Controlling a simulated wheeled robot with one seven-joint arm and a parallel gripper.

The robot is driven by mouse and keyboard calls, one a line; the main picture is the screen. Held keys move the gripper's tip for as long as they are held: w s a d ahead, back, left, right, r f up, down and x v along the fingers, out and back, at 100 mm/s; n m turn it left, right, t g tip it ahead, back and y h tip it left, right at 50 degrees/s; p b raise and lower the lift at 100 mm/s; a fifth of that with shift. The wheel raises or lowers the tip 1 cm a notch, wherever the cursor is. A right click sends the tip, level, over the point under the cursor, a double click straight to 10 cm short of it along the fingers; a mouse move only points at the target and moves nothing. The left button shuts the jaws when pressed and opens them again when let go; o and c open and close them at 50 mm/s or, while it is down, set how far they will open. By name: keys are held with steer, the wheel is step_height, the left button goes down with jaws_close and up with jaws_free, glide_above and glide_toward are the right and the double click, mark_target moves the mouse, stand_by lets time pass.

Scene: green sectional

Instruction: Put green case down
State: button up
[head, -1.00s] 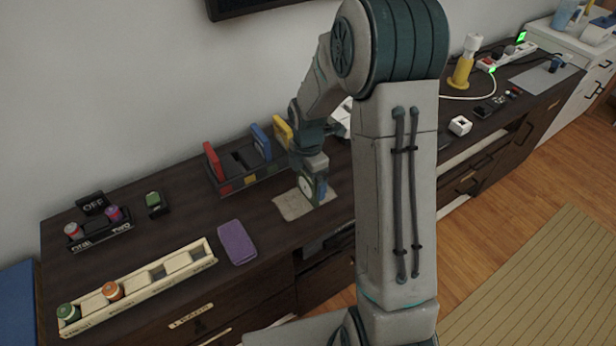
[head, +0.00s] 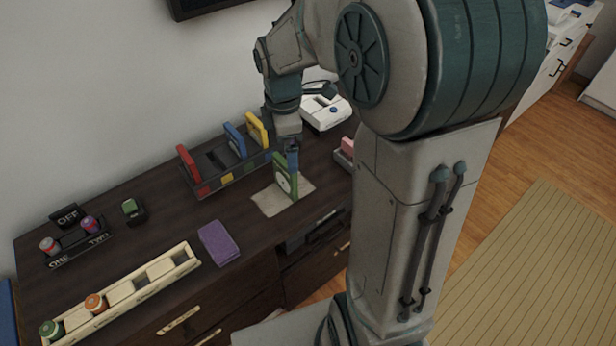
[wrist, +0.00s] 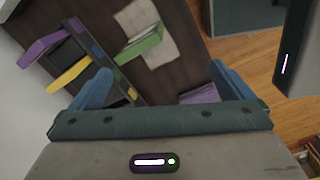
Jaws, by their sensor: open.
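The green case (head: 285,176) stands upright on its edge on the beige mat (head: 269,203) on the dark cabinet top. In the wrist view the green case (wrist: 138,46) shows beyond my fingers, with the pale mat (wrist: 158,47) beneath it. My gripper (head: 291,151) is above the case in the head view, with a blue finger overlapping the case's top in the picture. In the wrist view my gripper (wrist: 163,85) is open, its blue fingers wide apart with nothing held between them.
A rack (head: 212,178) with red, blue and yellow cases stands left of the mat. A purple case (head: 218,243) lies flat at the front. A long cream tray (head: 120,292) is front left. A white device (head: 325,112) stands behind right.

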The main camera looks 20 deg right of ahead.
steer(key=s+r+m+t, duration=0.2)
steer(key=s+r+m, duration=0.1)
steer(key=s+m, duration=1.2)
steer(key=shift+s+m, duration=0.4)
steer(key=shift+m, duration=0.4)
